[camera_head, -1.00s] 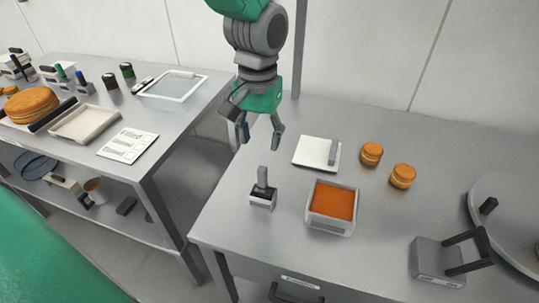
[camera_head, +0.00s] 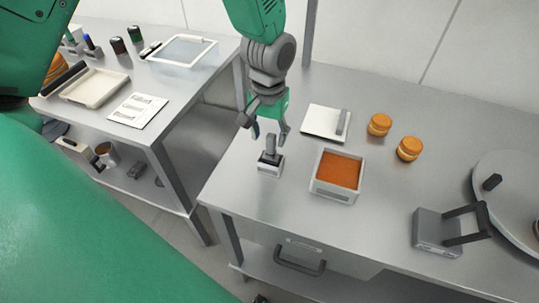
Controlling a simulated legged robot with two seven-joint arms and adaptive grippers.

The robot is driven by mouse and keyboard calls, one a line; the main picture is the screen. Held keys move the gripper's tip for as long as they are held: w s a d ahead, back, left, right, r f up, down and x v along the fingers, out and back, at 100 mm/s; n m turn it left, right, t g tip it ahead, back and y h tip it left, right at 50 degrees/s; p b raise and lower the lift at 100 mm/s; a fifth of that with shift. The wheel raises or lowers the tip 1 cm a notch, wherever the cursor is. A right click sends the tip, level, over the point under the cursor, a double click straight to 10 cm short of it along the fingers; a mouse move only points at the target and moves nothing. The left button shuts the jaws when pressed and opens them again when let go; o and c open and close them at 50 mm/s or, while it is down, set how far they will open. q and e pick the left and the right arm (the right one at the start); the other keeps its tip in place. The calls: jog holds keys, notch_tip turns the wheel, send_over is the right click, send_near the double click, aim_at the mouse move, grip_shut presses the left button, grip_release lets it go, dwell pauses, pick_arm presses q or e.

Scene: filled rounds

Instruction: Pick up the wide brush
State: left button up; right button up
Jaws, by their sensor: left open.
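The wide brush (camera_head: 270,146) appears to be the item with a grey upright handle. It stands in a small white and black holder (camera_head: 269,170) near the left edge of the right-hand table; its lower end is hidden in the holder. My left gripper (camera_head: 270,134) is open and points down, its fingers on either side of and just above the handle's top. I cannot tell whether a finger touches it. My right gripper is not in view.
An orange-filled tub (camera_head: 338,175) stands close right of the holder. Behind are a white board (camera_head: 325,122) with a grey bar and two orange-brown filled rounds (camera_head: 379,125). A grey block with a dark handle (camera_head: 437,232) and a turntable (camera_head: 510,200) are at the right.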

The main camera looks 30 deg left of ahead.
pick_arm(q)
jog(key=shift+w+d+f, duration=0.1)
jog(key=shift+f, duration=0.5)
jog(key=shift+w+d+f, duration=0.1)
jog(key=shift+d+f, duration=0.1)
jog(key=shift+f, duration=0.1)
jog(key=shift+d+r, duration=0.1)
jog(key=shift+d, duration=0.05)
jog(key=shift+c, duration=0.8)
grip_shut()
jog(key=shift+a, duration=0.2)
jog(key=shift+r, duration=0.15)
notch_tip(320, 180, up, 10)
jog(key=shift+f+b, duration=0.15)
jog(key=shift+b, duration=0.15)
